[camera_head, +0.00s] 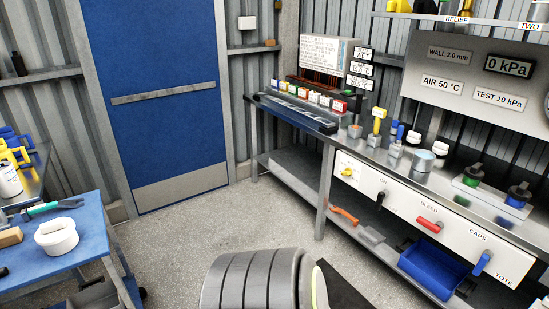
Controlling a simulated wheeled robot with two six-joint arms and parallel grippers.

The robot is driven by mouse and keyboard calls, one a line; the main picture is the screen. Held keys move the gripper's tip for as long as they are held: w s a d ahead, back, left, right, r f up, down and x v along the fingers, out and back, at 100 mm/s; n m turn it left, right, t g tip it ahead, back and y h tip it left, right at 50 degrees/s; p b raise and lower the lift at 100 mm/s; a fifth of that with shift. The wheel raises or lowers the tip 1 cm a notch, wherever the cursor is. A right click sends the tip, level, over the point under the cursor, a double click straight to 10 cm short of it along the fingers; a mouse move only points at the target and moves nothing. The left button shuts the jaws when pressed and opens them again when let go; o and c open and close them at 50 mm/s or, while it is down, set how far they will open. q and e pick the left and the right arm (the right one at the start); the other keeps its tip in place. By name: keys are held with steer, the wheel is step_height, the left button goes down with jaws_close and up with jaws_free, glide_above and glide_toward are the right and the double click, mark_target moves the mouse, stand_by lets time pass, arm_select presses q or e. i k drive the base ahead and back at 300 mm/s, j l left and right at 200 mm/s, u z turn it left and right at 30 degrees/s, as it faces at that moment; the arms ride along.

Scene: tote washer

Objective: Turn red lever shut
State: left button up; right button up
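The red lever (429,223) is on the white front panel (408,217) under the bench at the right, just below the BLEED label. Its handle lies close to level, slightly tilted along the panel. I cannot tell from this view whether that position is open or shut. Neither my left nor my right gripper is in view, and nothing covers the lever.
A black lever (381,199) and a blue lever (482,263) flank the red one. A blue bin (433,267) sits on the shelf below. A blue cart (85,235) stands at the left. Clear floor (205,230) lies between cart and bench.

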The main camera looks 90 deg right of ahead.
mark_target(436, 228)
steer(key=l+z, duration=0.25)
steer(key=z, duration=0.2)
steer(key=k+l+z, duration=0.1)
steer(key=l+z, duration=0.2)
steer(key=z, duration=0.15)
steer(key=l+z, duration=0.3)
steer(key=z, duration=0.15)
steer(key=i+l+z, duration=0.1)
steer(key=l+z, duration=0.15)
steer(key=z, duration=0.2)
